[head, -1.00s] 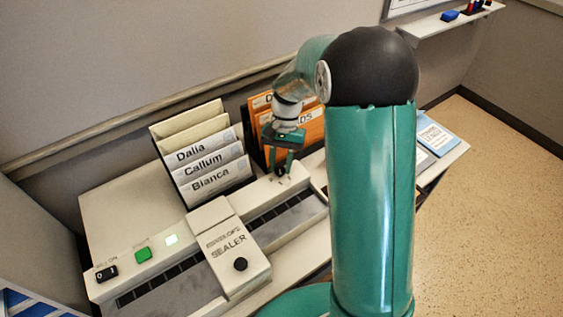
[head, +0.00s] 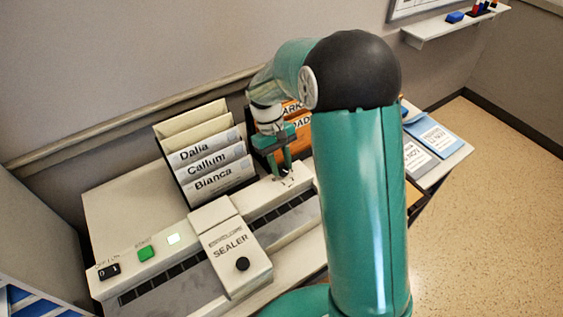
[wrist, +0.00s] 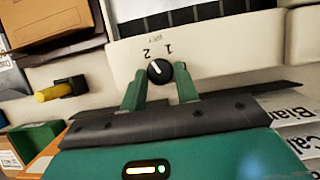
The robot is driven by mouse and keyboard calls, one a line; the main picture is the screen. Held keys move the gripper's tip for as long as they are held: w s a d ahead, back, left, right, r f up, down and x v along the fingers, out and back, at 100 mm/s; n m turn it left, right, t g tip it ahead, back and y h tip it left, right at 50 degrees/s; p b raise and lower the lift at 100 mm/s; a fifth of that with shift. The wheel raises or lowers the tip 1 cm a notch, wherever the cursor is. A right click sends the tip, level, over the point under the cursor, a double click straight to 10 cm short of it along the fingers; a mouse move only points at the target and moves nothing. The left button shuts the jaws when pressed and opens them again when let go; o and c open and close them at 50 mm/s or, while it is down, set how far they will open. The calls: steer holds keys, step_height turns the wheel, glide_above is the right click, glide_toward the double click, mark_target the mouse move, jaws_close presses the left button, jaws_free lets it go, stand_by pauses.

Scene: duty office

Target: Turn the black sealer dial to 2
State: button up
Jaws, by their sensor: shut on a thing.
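The black sealer dial (wrist: 158,71) sits on the cream face of the sealer (wrist: 215,50), between my two fingertips in the wrist view. Its white pointer line slants up and left, toward the printed 2; the 1 is to the right of the 2. My gripper (wrist: 161,84) is shut on the dial, one green finger on each side. In the head view my gripper (head: 281,172) is at the back right part of the sealer (head: 228,250), and the dial is mostly hidden by the fingers.
A black knob (head: 242,264) and a green button (head: 146,253) are on the sealer. Booklets (head: 432,137) lie at right.

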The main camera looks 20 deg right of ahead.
steer(key=shift+n, duration=0.5)
steer(key=shift+a+h, duration=0.1)
steer(key=shift+h, duration=0.2)
steer(key=o, duration=1)
steer(key=shift+c, duration=0.2)
steer(key=v, duration=1.3)
steer(key=shift+r, duration=0.45)
steer(key=shift+r, duration=0.1)
